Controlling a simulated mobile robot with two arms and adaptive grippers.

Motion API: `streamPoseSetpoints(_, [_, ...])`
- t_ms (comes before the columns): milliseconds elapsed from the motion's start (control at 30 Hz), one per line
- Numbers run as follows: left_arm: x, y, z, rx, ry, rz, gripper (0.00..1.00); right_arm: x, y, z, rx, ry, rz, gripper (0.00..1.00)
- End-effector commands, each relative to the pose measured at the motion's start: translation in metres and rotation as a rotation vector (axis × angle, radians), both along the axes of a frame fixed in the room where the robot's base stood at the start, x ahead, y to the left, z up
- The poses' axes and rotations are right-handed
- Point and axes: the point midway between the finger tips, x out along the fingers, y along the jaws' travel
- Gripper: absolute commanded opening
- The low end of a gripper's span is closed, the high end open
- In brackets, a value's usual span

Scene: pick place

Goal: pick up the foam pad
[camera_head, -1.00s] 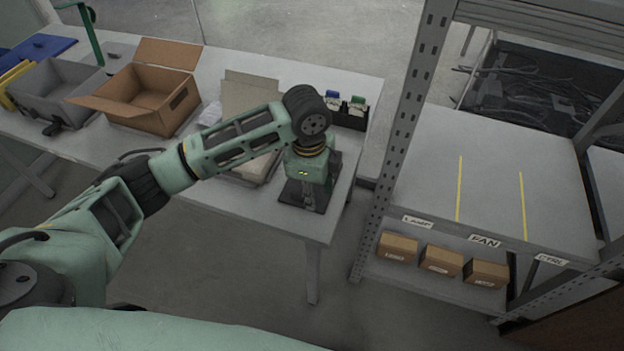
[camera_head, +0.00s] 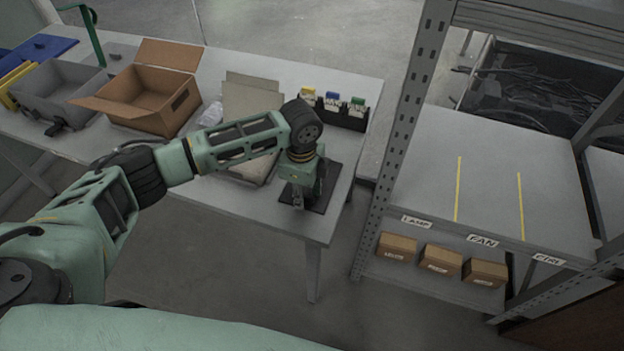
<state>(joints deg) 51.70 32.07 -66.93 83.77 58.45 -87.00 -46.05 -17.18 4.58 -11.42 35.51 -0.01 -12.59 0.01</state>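A thin dark pad (camera_head: 326,189), which looks like the foam pad, lies flat on the grey table near its front right corner. My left gripper (camera_head: 298,203) points down over the pad's left part and hides some of it. Its fingers are small and dark here, so I cannot tell whether they are open, shut or touching the pad. My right gripper is not in view.
An open cardboard box (camera_head: 150,98) and a grey bin (camera_head: 62,88) stand on the table (camera_head: 235,200) at left. A dark rack with coloured-top items (camera_head: 333,103) stands behind the pad. A metal shelf (camera_head: 490,180) with small boxes is at right.

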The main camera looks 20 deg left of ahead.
Motion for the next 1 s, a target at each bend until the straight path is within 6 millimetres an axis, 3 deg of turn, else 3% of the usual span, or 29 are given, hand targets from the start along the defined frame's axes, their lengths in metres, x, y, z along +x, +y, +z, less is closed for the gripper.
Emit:
streamPoseSetpoints(100, [0.000, 0.000, 0.000, 0.000, 0.000, 0.000, 0.33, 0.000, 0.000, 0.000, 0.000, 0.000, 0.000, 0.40])
streamPoseSetpoints(500, [0.000, 0.000, 0.000, 0.000, 0.000, 0.000, 0.00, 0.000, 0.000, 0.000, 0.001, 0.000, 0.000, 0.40])
streamPoseSetpoints(800, [0.001, 0.000, 0.004, -0.001, -0.002, 0.000, 0.00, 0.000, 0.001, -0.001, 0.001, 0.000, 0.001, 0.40])
streamPoseSetpoints(1000, [0.002, 0.000, 0.035, -0.001, -0.006, -0.001, 0.00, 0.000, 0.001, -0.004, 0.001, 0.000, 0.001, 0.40])
